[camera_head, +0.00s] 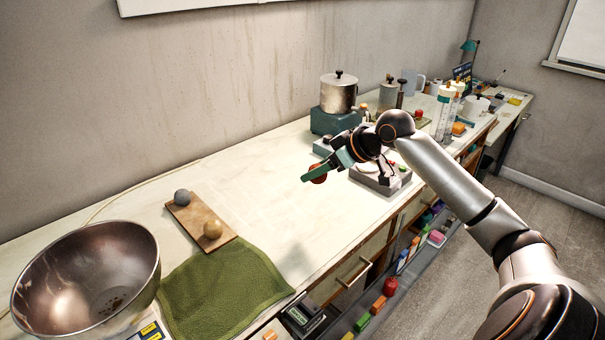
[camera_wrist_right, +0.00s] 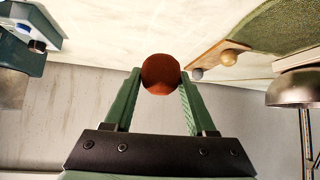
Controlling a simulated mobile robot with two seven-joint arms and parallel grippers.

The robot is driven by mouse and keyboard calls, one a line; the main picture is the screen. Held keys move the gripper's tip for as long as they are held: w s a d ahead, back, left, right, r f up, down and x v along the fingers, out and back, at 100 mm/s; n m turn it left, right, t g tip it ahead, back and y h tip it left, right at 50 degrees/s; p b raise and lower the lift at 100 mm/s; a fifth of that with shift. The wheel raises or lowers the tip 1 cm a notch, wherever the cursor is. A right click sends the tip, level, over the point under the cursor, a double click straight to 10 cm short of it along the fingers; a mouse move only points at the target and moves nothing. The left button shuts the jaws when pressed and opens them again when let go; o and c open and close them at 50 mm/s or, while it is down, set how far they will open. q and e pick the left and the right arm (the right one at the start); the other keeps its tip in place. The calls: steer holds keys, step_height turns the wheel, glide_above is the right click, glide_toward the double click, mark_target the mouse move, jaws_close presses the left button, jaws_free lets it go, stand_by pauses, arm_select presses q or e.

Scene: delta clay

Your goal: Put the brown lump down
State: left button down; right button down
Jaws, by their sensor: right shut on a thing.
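The brown lump (camera_wrist_right: 160,75) is a reddish-brown ball between the green fingers of my right gripper (camera_wrist_right: 158,92) in the right wrist view. In the head view the lump (camera_head: 319,175) shows partly behind the fingers. My right gripper (camera_head: 316,173) is shut on it and holds it over the worktop (camera_head: 270,185); the exact height is hard to tell. A wooden board (camera_head: 190,219) lies on the worktop to the left, bearing a grey ball (camera_head: 182,197) and a tan ball (camera_head: 212,229), apart from each other. My left gripper is not in view.
A large metal bowl (camera_head: 90,280) stands at the left front, and a green cloth (camera_head: 225,290) lies beside the board. A metal pot (camera_head: 339,92) and small appliances stand behind the gripper. The worktop between board and gripper is clear.

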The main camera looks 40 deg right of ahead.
steer(key=shift+s+d+r, duration=0.1)
steer(key=shift+s+r, duration=0.1)
steer(key=shift+s, duration=0.2)
steer(key=s+a+f+n+g+y, duration=0.1)
steer(key=s+a+n, duration=0.3)
steer(key=a, duration=0.8)
steer(key=s+a+f+n+g+y+p, duration=0.1)
steer(key=s+a+f+n+g+y, duration=0.1)
steer(key=s+a, duration=0.6)
steer(key=a+n+y, duration=0.1)
steer(key=a+y, duration=0.1)
steer(key=a, duration=0.1)
steer(key=shift+s+a+n+p, duration=0.15)
steer(key=shift+a+n+p, duration=0.15)
steer(key=shift+a+n, duration=0.1)
steer(key=shift+d, duration=0.1)
